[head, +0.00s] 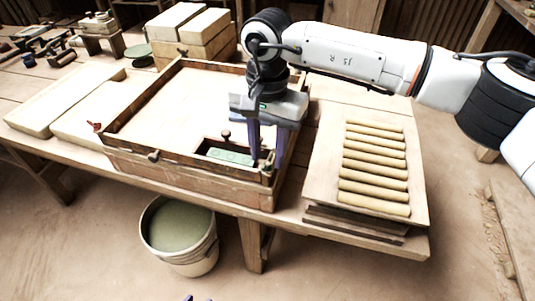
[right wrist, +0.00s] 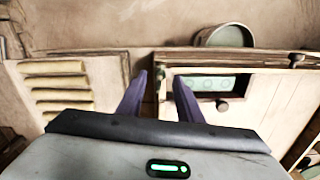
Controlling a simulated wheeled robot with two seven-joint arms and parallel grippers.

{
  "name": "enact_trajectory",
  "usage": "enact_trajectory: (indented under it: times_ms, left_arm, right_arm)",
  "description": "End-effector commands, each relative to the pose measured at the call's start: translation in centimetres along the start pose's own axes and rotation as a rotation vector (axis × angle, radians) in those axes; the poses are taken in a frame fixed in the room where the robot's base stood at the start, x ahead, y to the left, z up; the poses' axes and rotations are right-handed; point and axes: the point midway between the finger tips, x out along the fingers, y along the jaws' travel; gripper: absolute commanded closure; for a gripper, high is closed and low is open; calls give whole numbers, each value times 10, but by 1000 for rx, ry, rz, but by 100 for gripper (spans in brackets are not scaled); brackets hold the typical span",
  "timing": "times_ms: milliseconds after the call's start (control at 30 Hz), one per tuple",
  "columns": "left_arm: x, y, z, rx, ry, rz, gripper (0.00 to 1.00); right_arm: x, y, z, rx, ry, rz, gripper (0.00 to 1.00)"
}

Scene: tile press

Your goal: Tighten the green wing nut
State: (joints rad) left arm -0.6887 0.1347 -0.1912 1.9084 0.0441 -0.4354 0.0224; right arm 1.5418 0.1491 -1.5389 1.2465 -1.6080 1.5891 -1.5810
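My right gripper (head: 267,160) points down at the near right corner of the wooden press frame (head: 185,180). Its two purple fingers stand apart on either side of that corner; in the right wrist view the gripper (right wrist: 160,95) also shows a gap between them. A small grey-green piece (head: 269,158) shows between the fingers at the corner; it may be the green wing nut, but its shape and any contact are unclear. A red wing nut (head: 95,126) sits at the frame's left side.
A small box in the frame holds a green strip (head: 229,156) beside the right gripper. Rolled clay pieces (head: 374,170) lie on a board at the right. A bucket (head: 180,235) stands on the floor in front. Blocks and tools crowd the back left.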

Motion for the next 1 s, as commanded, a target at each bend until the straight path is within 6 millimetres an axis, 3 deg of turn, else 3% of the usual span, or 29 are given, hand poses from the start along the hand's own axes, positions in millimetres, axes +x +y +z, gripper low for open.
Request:
enact_trajectory:
  times_ms: [200,467,700,1000]
  left_arm:
    - [-2,0,-2,0,0,0,69]
    - [-2,0,-2,0,0,0,69]
    - [-2,0,-2,1,0,-1,69]
    - [1,-1,-1,1,2,-1,69]
  right_arm:
    - [18,0,0,1,0,0,67]
    - [20,0,0,1,-1,-1,67]
    - [19,0,0,1,-1,-1,100]
    - [20,0,0,28,-1,-2,100]
